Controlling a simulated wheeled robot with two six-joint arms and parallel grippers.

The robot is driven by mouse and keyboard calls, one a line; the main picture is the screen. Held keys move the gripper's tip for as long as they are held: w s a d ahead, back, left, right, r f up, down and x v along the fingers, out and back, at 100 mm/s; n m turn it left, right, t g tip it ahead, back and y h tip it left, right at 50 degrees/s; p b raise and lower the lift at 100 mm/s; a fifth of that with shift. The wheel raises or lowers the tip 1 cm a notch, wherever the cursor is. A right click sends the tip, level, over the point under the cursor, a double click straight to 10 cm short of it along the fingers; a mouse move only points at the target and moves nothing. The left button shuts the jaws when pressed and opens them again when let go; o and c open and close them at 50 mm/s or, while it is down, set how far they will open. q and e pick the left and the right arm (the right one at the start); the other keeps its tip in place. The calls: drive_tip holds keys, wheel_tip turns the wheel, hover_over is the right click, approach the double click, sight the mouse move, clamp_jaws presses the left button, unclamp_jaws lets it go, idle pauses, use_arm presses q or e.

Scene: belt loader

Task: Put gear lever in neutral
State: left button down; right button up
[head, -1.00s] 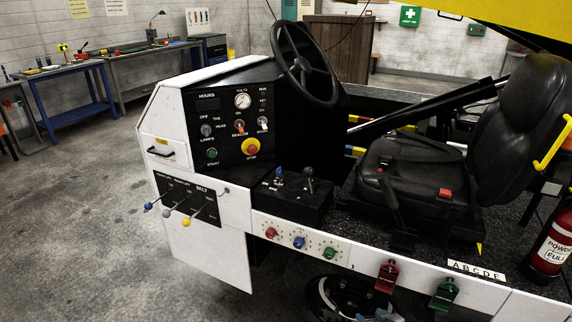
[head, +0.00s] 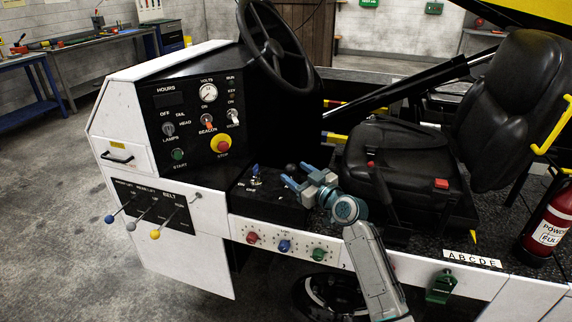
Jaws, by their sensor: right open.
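A black box beside the seat carries two small levers. The black-knobbed lever (head: 291,168), which looks like the gear lever, stands at the box's right; its shaft is mostly hidden. A shorter blue-topped lever (head: 256,170) stands to its left. The lettering by them is too small to read. My right gripper (head: 297,174) is open and empty, its blue fingertips pointing left, close to the black knob. I cannot tell whether they touch it or straddle the lever. My left gripper is not in view.
The steering wheel (head: 275,48) hangs above the box and the black seat (head: 400,150) is to its right. Coloured knobs (head: 285,246) line the white side panel. A dash panel with switches (head: 193,120) is at left. A fire extinguisher (head: 550,225) stands far right.

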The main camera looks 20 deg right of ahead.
sight(287, 167)
drive_tip(key=x, duration=0.4)
drive_tip(key=shift+w+p, duration=0.15)
drive_tip(key=shift+p, duration=0.2)
drive_tip(key=shift+w+a+f, duration=0.1)
drive_tip(key=shift+w+a, duration=0.1)
drive_tip(key=shift+w, duration=0.2)
